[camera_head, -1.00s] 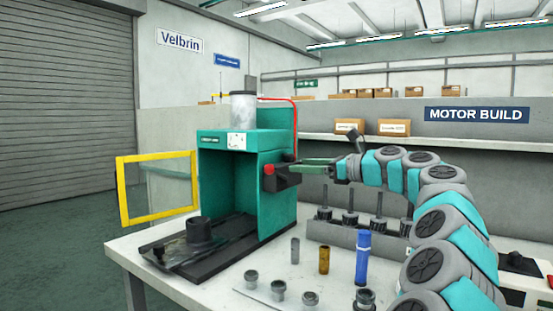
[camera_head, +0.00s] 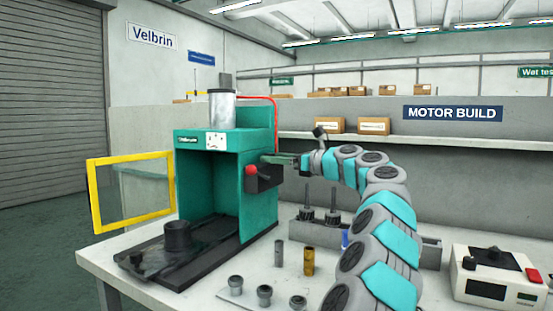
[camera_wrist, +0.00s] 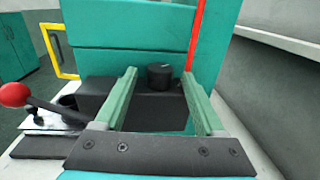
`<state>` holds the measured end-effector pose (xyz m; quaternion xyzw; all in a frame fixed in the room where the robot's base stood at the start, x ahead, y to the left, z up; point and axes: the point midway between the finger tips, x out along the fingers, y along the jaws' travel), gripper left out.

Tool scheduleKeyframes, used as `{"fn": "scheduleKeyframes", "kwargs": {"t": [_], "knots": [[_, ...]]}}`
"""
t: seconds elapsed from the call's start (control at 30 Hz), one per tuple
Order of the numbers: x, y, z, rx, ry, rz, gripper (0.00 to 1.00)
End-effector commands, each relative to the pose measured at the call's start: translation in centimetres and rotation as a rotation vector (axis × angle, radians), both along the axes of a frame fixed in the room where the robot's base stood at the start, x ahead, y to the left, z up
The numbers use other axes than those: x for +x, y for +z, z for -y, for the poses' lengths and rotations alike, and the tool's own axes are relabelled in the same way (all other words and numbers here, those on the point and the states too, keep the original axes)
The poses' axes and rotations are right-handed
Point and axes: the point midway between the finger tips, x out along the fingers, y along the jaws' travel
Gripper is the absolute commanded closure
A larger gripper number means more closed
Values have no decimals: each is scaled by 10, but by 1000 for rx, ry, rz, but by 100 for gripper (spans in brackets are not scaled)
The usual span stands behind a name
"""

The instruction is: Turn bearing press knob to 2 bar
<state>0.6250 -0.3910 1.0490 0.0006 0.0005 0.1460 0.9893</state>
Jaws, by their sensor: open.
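The bearing press (camera_head: 257,200) is a green box-shaped machine on a black base. Its dark round knob (camera_wrist: 159,76) has a pale mark on top and sits on a black housing (camera_wrist: 97,97) at the press's side. In the wrist view, my gripper (camera_wrist: 158,74) is open, with its two green fingers pointing at the knob. The knob shows between the fingertips with room on both sides, and I see no contact. In the head view my gripper (camera_head: 273,158) is at the press's right side, and the knob cannot be made out there. The mark's reading is too small to tell.
A lever with a red ball (camera_wrist: 14,95) lies left of my fingers; the red ball also shows in the head view (camera_head: 251,170). A red hose (camera_wrist: 196,30) runs up behind the knob. Small metal parts and a brass cylinder (camera_head: 308,261) stand on the bench. A yellow-framed guard (camera_head: 97,205) stands open.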

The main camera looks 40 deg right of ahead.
Motion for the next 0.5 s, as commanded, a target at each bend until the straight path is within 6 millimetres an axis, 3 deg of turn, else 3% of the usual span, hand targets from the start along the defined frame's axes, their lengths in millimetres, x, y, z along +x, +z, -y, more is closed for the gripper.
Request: {"fn": "scheduleKeyframes", "kwargs": {"t": [0.2,0.5], "knots": [[0,0,0,0,0,0,30],[0,0,0,0,0,0,63]]}}
